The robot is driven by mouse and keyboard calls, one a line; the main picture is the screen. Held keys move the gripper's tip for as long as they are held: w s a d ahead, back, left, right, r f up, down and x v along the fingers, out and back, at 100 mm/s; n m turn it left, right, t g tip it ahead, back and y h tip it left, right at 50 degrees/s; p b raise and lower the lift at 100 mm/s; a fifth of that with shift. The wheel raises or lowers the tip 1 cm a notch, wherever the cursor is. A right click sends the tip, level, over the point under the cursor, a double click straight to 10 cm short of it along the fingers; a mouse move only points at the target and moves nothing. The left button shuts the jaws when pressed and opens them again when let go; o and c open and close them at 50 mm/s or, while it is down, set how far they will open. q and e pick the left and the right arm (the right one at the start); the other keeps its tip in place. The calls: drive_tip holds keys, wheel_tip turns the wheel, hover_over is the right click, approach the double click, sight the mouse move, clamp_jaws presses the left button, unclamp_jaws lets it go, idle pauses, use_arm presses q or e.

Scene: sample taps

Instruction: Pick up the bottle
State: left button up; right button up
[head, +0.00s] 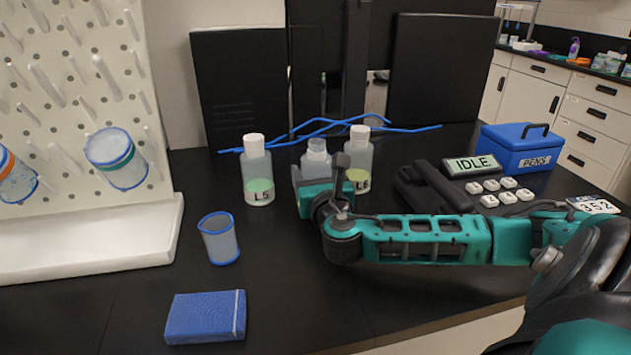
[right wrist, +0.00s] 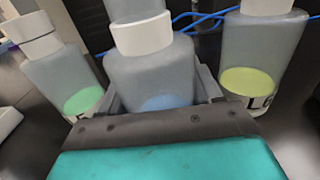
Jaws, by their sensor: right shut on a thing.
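Three translucent bottles with white caps stand in a group on the black bench. My right gripper (head: 318,182) is shut on the middle bottle (head: 316,158), one finger on each side of it. In the right wrist view this bottle (right wrist: 150,75) sits between the fingers, with a bluish liquid low inside. The arm hides its lower part in the head view, so I cannot tell whether it touches the bench. The left bottle (head: 257,172), marked L5, holds green liquid. The right bottle (head: 359,160) holds yellow-green liquid. My left gripper is out of view.
Blue tubing (head: 310,130) lies behind the bottles. A device reading IDLE (head: 470,166) and a blue PENS box (head: 518,148) are to the right. A blue-rimmed cup (head: 220,240), a blue box (head: 205,317) and a pegboard rack (head: 75,85) are to the left. The front middle is clear.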

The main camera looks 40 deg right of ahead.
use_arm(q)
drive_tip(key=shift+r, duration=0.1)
use_arm(e)
drive_tip(key=shift+r, duration=0.2)
drive_tip(key=shift+r+p, duration=0.3)
drive_tip(key=shift+r, duration=0.45)
use_arm(q)
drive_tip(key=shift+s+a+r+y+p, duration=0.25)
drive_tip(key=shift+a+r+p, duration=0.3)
drive_tip(key=shift+p, duration=0.6)
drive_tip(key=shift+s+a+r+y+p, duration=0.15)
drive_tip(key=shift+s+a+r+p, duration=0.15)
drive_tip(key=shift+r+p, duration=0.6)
use_arm(e)
wheel_tip(320, 180, up, 18)
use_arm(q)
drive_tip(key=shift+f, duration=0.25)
use_arm(e)
drive_tip(key=shift+r, duration=0.1)
